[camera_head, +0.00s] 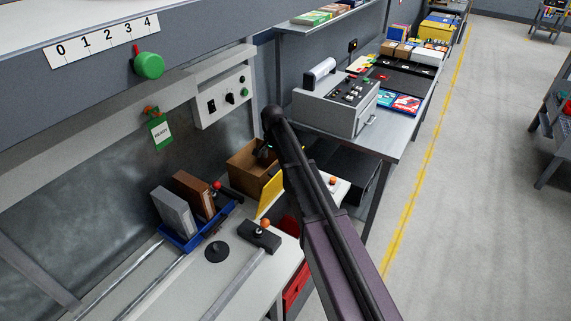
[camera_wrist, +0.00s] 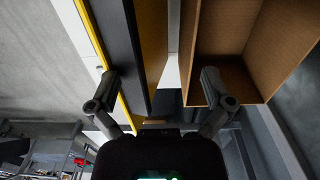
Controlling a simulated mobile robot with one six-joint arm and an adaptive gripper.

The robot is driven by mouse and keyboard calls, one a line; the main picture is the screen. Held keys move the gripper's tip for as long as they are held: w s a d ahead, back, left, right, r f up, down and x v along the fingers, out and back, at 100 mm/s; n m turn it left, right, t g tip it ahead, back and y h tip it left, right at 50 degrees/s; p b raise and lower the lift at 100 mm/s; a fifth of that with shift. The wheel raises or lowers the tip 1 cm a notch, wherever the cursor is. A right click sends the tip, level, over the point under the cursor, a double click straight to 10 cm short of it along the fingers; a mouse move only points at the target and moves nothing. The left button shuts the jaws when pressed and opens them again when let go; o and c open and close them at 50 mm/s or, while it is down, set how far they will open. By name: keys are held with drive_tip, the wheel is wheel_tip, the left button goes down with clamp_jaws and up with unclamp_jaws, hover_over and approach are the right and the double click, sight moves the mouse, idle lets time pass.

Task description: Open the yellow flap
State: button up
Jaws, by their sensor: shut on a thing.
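The yellow flap (camera_head: 271,196) stands upright at the front of an open brown box (camera_head: 245,168) on the bench, seen in the head view beside my arm. In the wrist view, the brown box (camera_wrist: 235,72) shows its inside on the right, and a mustard-yellow panel with a dark face stands left of it. My gripper (camera_wrist: 158,88) is at the box and flap, its fingers well apart with panel edges between them. It is shut on the flap, though the contact is not clear. In the head view, my arm hides part of the box and most of my gripper.
A blue tray (camera_head: 190,238) with grey and brown blocks lies left of the box. A black block with an orange knob (camera_head: 260,237) and a black disc (camera_head: 216,252) are in front. A grey control console (camera_head: 337,105) stands behind. The aisle at right is free.

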drive_tip(key=shift+w+a+f, duration=0.15)
drive_tip(key=shift+a, duration=0.55)
drive_tip(key=shift+w+a+f, duration=0.5)
drive_tip(key=shift+w+f, duration=0.05)
drive_tip(key=shift+w, duration=0.15)
clamp_jaws()
drive_tip(key=shift+w+a, duration=0.75)
drive_tip(key=shift+a, duration=0.25)
drive_tip(key=shift+o, duration=0.8)
unclamp_jaws()
